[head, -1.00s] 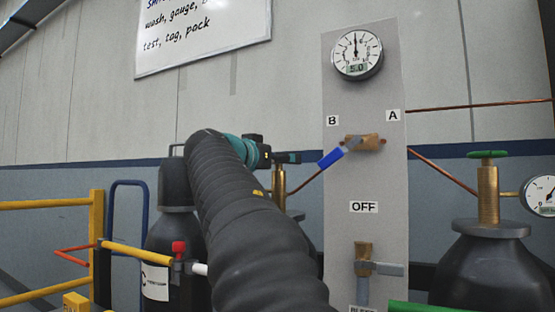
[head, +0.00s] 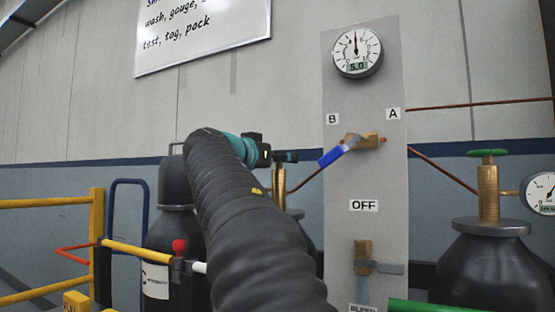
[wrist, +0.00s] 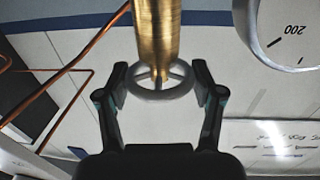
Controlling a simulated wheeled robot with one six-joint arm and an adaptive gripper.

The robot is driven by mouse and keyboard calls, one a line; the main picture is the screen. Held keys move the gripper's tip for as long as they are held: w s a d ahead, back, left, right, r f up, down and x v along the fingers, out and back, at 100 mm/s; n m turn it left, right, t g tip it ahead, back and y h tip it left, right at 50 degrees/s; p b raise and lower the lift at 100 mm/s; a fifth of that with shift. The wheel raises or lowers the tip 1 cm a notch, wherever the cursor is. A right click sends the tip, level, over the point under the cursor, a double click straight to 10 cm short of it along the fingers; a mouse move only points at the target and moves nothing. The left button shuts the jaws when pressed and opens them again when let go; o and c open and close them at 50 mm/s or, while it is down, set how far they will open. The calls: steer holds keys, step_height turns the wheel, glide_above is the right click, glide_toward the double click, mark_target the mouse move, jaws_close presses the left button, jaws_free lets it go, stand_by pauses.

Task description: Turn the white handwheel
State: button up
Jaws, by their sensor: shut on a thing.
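The white handwheel (wrist: 150,94) sits at the end of a brass valve stem (wrist: 157,35) in the wrist view, a pale ring with spokes. My gripper (wrist: 163,78) has one finger on each side of the wheel's rim and is shut on it. In the head view my gripper (head: 287,157) is at the top of the brass stem (head: 279,182) of the middle cylinder. The wheel cannot be made out there, hidden by my gripper.
A grey panel (head: 365,230) with a gauge (head: 357,52) and a blue lever (head: 332,157) stands just right of my gripper. A cylinder with a green handwheel (head: 487,153) is at the right. A yellow rail (head: 97,240) and a dark cylinder (head: 172,235) are at the left.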

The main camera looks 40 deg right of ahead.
steer(key=shift+w+m+g, duration=0.1)
steer(key=shift+m+g, duration=0.3)
steer(key=shift+g, duration=0.2)
steer(key=shift+w+m+g+h+p, duration=0.1)
steer(key=shift+m+g+h+p, duration=0.5)
steer(key=shift+g, duration=0.5)
steer(key=m+g+p, duration=0.1)
steer(key=g, duration=0.1)
steer(key=m+g+p, duration=0.1)
steer(key=g, duration=0.1)
steer(key=shift+r+m+y, duration=0.2)
steer(key=shift+m+y, duration=0.1)
steer(key=shift+m, duration=0.1)
steer(key=shift+f+m+g+y+p, duration=0.15)
steer(key=shift+m+g+y+p, duration=0.3)
steer(key=shift+m+g, duration=0.7)
steer(key=shift+f+m+g+y+p, duration=0.1)
steer(key=shift+m+g+y+p, duration=0.15)
steer(key=shift+m+g+p, duration=0.85)
steer(key=shift+g+y+b, duration=0.4)
steer(key=shift+g+b, duration=0.05)
steer(key=shift+g, duration=0.7)
steer(key=o, duration=1.2)
steer(key=shift+c, duration=0.2)
steer(key=shift+r+n+t+h, duration=0.1)
steer(key=shift+n+t+h, duration=0.4)
steer(key=shift+t, duration=0.3)
